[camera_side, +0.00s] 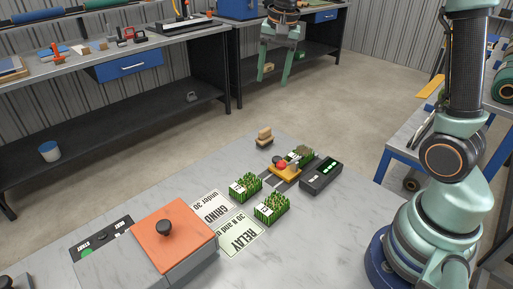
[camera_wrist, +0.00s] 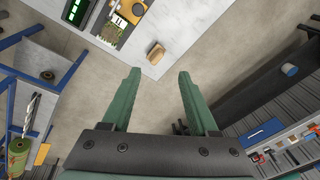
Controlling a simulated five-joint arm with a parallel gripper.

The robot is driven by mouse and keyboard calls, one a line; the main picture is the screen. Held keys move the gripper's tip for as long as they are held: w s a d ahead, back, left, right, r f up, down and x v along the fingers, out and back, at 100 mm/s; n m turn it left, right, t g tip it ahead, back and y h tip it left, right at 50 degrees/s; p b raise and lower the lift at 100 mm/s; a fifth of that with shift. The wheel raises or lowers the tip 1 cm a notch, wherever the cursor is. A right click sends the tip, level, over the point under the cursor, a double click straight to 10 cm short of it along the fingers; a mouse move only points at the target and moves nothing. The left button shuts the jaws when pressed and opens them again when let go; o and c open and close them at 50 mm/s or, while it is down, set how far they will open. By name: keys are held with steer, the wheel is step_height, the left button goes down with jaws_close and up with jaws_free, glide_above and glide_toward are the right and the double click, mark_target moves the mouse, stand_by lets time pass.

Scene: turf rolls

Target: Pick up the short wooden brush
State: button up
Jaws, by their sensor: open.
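The short wooden brush (camera_side: 264,138) is a small tan block with a raised grip, lying near the far corner of the grey table. In the wrist view the brush (camera_wrist: 156,53) lies near the table edge, just beyond the space between my fingertips. My gripper (camera_side: 275,80) is open and empty, high above and past the table's far corner.
Near the brush are a yellow device with a red knob (camera_side: 284,168), a black display box (camera_side: 321,176) and several turf pieces (camera_side: 247,186). Two printed cards (camera_side: 237,233) and an orange-lidded box (camera_side: 174,240) sit closer. Workbenches (camera_side: 120,62) stand behind.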

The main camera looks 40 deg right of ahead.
steer(key=w+d+f+m+g, duration=0.2)
steer(key=w+d+f+m, duration=0.4)
steer(key=f, duration=0.4)
steer(key=m, duration=0.1)
glide_above(265, 129)
steer(key=f, duration=0.7)
steer(key=shift+w, duration=0.3)
steer(key=shift+s+f, duration=0.15)
steer(key=shift+f, duration=1.15)
steer(key=shift+s+f, duration=0.1)
steer(key=shift+f, duration=1.2)
jaws_close()
